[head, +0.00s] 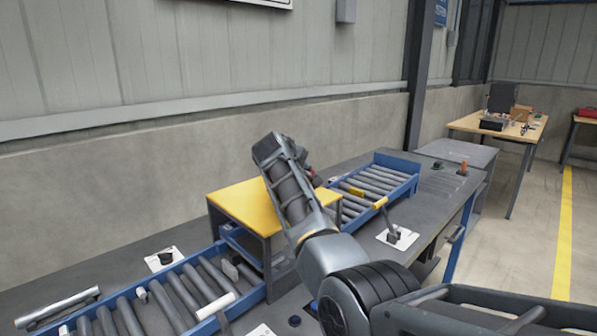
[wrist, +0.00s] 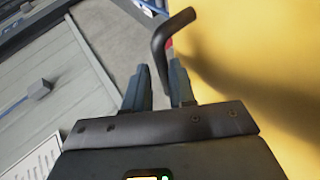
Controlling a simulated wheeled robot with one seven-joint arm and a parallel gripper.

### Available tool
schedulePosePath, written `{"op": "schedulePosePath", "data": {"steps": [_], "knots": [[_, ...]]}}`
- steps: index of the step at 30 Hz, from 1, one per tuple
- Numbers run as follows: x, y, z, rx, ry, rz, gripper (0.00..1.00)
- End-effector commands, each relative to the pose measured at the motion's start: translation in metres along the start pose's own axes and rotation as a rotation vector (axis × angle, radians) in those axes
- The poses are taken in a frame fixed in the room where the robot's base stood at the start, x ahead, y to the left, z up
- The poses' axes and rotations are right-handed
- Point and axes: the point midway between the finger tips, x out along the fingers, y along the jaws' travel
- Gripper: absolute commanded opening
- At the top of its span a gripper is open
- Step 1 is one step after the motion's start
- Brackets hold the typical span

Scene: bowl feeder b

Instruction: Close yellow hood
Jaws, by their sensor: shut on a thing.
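The yellow hood (head: 240,206) shows in the head view as a flat, level-looking yellow top on a grey box-like frame over the roller conveyor. My arm crosses in front of its right part and hides it. In the wrist view the yellow surface (wrist: 275,60) fills the right side. A dark bent handle (wrist: 161,45) stands beside it. My gripper (wrist: 160,70) has its two fingers on either side of the handle's lower end, shut on it. In the head view my fingers and the handle are hidden behind my arm.
Roller conveyors with blue rails run left (head: 190,290) and right (head: 375,183) of the hood. A wall runs behind. Open floor (head: 530,235) lies to the right.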

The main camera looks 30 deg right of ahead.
Motion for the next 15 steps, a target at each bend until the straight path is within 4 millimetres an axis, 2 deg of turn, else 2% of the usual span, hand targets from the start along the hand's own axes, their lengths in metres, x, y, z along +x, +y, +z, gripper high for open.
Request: {"op": "schedulePosePath", "data": {"steps": [1, 7, 15], "knots": [[0.0027, 0.0121, 0.0055, 0.013, -0.006, 0.012, 0.19], [0.0038, 0.0093, 0.0066, 0.010, -0.010, 0.009, 0.38], [0.0040, 0.0060, 0.0066, 0.006, -0.011, 0.005, 0.38]]}}
